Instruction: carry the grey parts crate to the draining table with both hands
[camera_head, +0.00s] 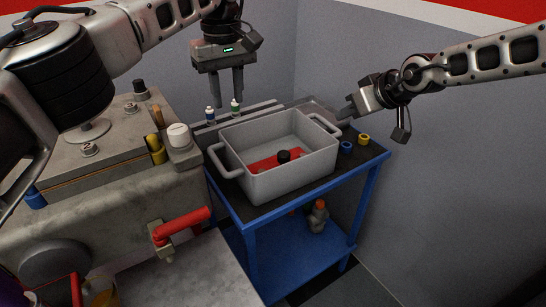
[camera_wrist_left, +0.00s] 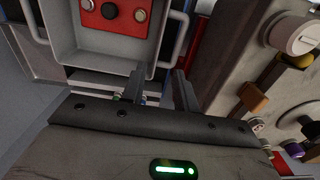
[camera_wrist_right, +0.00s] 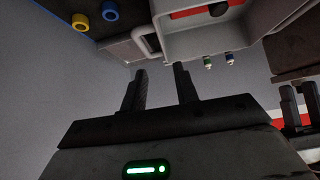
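The grey parts crate (camera_head: 262,187) stands upright on a blue-framed table with a dark top (camera_head: 358,160). A red part with a black knob (camera_head: 284,156) lies inside it. Its left handle (camera_head: 222,165) and right handle (camera_head: 325,123) are both free. My left gripper (camera_head: 229,98) is open and empty, fingers down, above and behind the crate; the left handle also shows beyond its fingers in the left wrist view (camera_wrist_left: 184,38). My right gripper (camera_head: 346,108) is open and empty, just right of the right handle, apart from it. I cannot tell which surface is the draining table.
A grey machine block (camera_head: 150,200) with a red-handled valve (camera_head: 180,225) stands close to the left of the table. Two small bottles (camera_head: 235,108) stand behind the crate. Blue (camera_head: 346,147) and yellow (camera_head: 364,139) rings lie to its right. Grey walls close off the back.

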